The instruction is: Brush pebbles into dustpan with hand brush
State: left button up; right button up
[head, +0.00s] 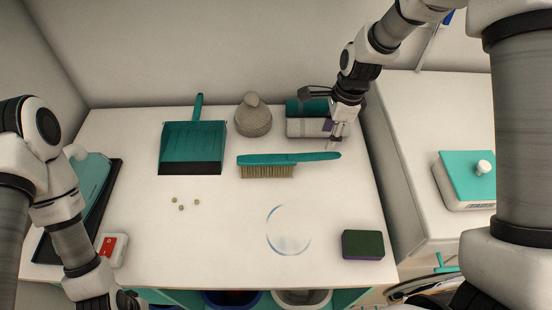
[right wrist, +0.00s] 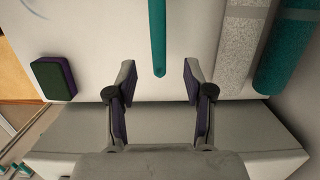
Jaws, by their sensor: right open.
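The teal hand brush (head: 290,160) lies on the white counter with its tan bristles toward the front and its handle to the right. The teal dustpan (head: 194,146) lies to its left, its dark lip toward the front. A few small pebbles (head: 181,207) sit in front of the dustpan. My right gripper (head: 332,145) is open by the end of the brush handle. In the right wrist view the handle end (right wrist: 158,50) shows beyond and between the open fingers (right wrist: 160,75), not gripped. My left arm is at the left, its fingers not clearly seen.
A clear round glass item (head: 289,230) and a green-purple sponge (head: 362,245) are at the front right. A red-and-white switch box (head: 112,249) and dark tray (head: 98,205) are at left.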

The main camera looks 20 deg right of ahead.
aim_at(322, 154)
jog(key=f+b, duration=0.4)
jog(key=b, duration=0.1)
jog(key=shift+s+a+f, duration=0.15)
jog(key=shift+a+f, duration=0.15)
jog(key=shift+f, duration=0.05)
jog(key=shift+a+f, duration=0.1)
jog(key=shift+f, duration=0.2)
jog(key=shift+w+a+f, duration=0.1)
jog(key=shift+w+f, duration=0.05)
jog(key=shift+f, duration=0.55)
jog(key=shift+w+a+f, duration=0.1)
jog(key=shift+f, duration=0.55)
jog(key=shift+s, duration=0.1)
grip_shut()
notch_tip(322, 154, up, 12)
jog(key=p, duration=1.2)
